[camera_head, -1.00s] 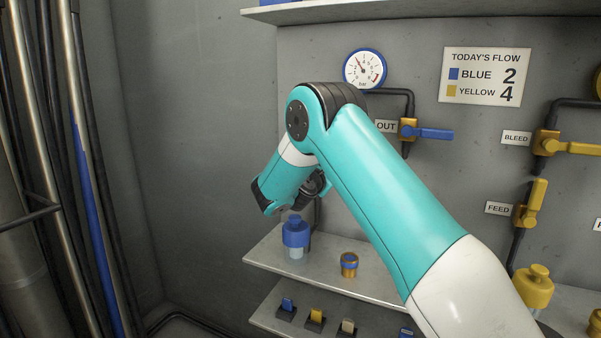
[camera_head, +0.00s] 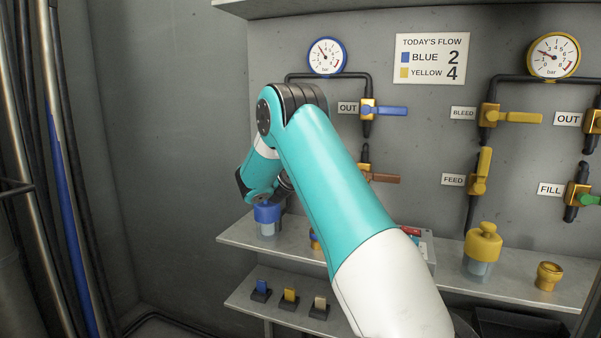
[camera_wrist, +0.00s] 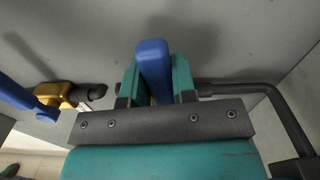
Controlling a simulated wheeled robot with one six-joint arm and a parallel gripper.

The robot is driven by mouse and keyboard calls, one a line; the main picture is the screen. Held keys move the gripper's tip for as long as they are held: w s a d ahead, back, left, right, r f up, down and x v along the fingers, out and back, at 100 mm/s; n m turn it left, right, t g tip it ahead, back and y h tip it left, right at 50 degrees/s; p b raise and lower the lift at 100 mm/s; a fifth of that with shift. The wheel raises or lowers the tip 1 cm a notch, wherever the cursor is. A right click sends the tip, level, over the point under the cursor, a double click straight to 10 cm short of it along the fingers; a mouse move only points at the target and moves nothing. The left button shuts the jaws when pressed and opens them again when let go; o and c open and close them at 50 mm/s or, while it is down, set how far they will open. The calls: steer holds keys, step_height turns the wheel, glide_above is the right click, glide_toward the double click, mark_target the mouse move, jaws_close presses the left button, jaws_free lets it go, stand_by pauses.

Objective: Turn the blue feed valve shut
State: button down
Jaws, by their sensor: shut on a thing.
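In the wrist view my gripper (camera_wrist: 156,72) has its two teal fingers on either side of a blue lever (camera_wrist: 152,54) and is shut on it. The lever's valve body and label are hidden, so I cannot read which valve it is. Another blue lever (camera_wrist: 18,94) on a brass valve body (camera_wrist: 70,95) is at the left, apart from my gripper. In the head view my arm hides the fingers and the held lever. The blue OUT valve (camera_head: 392,111) has its lever pointing right, level. The blue gauge (camera_head: 326,56) has its needle pointing up-left.
A flow sign (camera_head: 431,60) reads blue 2, yellow 4. A brown lever (camera_head: 383,178) shows just right of my arm. The yellow FEED lever (camera_head: 484,162) stands upright. A blue-capped bottle (camera_head: 267,216) is on the shelf below my gripper; a yellow-capped bottle (camera_head: 482,252) stands farther right.

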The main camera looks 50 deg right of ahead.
steer(key=shift+f+m+b, duration=0.4)
steer(key=shift+m+b, duration=0.1)
steer(key=shift+m, duration=0.1)
steer(key=c, duration=0.9)
jaws_free()
steer(key=shift+a+f, duration=0.1)
steer(key=shift+a, duration=0.3)
steer(key=b+v, duration=0.1)
steer(key=v, duration=1.5)
steer(key=shift+s+a, duration=0.25)
